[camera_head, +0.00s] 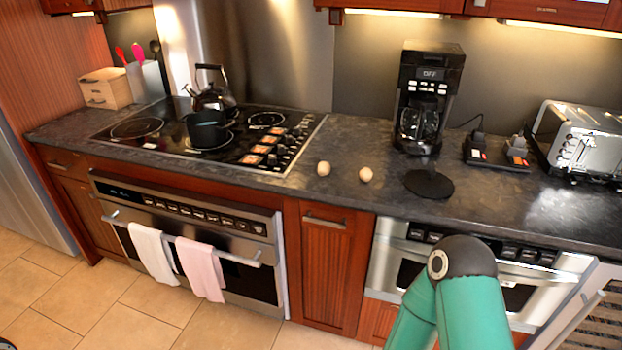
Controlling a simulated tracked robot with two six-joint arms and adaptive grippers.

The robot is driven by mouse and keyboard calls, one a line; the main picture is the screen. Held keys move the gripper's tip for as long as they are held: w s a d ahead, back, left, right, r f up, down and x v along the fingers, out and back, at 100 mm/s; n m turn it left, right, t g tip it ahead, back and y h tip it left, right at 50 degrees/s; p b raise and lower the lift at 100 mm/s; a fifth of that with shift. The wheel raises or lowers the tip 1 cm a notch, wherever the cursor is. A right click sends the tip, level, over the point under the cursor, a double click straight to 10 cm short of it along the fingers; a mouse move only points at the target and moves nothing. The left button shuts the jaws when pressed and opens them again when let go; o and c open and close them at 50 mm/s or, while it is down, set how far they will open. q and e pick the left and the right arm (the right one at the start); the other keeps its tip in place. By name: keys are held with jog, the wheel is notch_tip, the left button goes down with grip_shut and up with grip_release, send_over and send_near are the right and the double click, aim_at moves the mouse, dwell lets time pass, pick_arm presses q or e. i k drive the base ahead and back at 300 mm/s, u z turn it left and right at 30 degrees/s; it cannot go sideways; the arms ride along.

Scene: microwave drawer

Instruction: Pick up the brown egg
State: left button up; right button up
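Two eggs sit side by side on the dark countertop, right of the cooktop: a left egg (323,168) and a right egg (365,175). Both look pale tan, and I cannot tell which one is the brown egg. They are apart and nothing touches them. A green arm of mine with a dark joint rises at the lower right, in front of the counter. Neither of my grippers shows in this view.
The cooktop (255,120) holds a kettle (211,97) and a dark pot (207,130). A black round mat (429,184) lies right of the eggs, below the coffee maker (428,95). A toaster (580,138) stands farther right. The counter around the eggs is clear.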

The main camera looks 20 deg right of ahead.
aim_at(324, 168)
jog(key=z, duration=0.15)
jog(key=i, duration=0.85)
jog(key=u, duration=0.05)
